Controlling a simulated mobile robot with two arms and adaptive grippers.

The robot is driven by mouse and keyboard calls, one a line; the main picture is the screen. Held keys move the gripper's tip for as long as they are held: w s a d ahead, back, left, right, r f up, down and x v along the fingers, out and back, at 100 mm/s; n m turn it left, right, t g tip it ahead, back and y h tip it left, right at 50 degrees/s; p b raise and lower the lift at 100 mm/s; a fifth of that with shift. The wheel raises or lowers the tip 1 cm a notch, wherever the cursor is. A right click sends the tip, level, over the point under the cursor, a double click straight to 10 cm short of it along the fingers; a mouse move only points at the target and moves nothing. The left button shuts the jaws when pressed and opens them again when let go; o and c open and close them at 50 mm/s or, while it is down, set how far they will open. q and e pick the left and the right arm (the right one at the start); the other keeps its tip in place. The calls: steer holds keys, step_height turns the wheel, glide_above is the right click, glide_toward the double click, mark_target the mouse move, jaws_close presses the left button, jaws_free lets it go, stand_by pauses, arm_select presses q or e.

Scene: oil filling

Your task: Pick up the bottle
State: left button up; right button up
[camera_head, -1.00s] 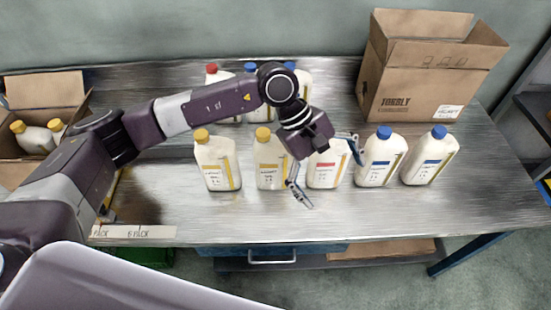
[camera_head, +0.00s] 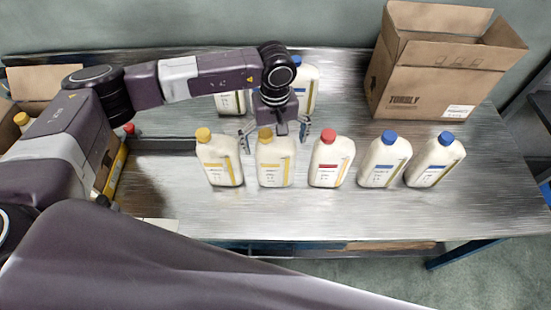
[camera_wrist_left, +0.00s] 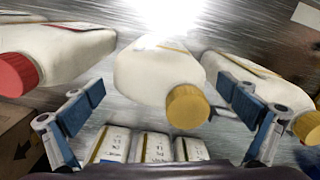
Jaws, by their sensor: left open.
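A row of white bottles stands on the metal table. The yellow-capped bottle (camera_head: 275,165) second from the left is below and in front of my left gripper (camera_head: 274,140). The gripper is open and empty, with one finger toward each side of this bottle's cap. In the left wrist view the same bottle (camera_wrist_left: 155,75) lies between the spread fingers, its yellow cap toward me. Whether the fingers touch it cannot be told. Another yellow-capped bottle (camera_head: 219,160) stands to its left and a red-capped bottle (camera_head: 330,162) to its right. My right gripper is not in view.
Two blue-capped bottles, one (camera_head: 385,160) beside the other (camera_head: 434,162), stand further right. A back row of bottles (camera_head: 306,92) is partly hidden by my arm. An open cardboard box (camera_head: 430,85) is at the back right. The table front (camera_head: 330,215) is clear.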

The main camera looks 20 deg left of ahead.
arm_select(q)
step_height(320, 180, down, 2)
steer(key=shift+w+f+p, duration=0.1)
steer(key=shift+p, duration=0.2)
steer(key=shift+f, duration=0.1)
steer(key=c, duration=1.7)
steer(key=shift+w, duration=0.1)
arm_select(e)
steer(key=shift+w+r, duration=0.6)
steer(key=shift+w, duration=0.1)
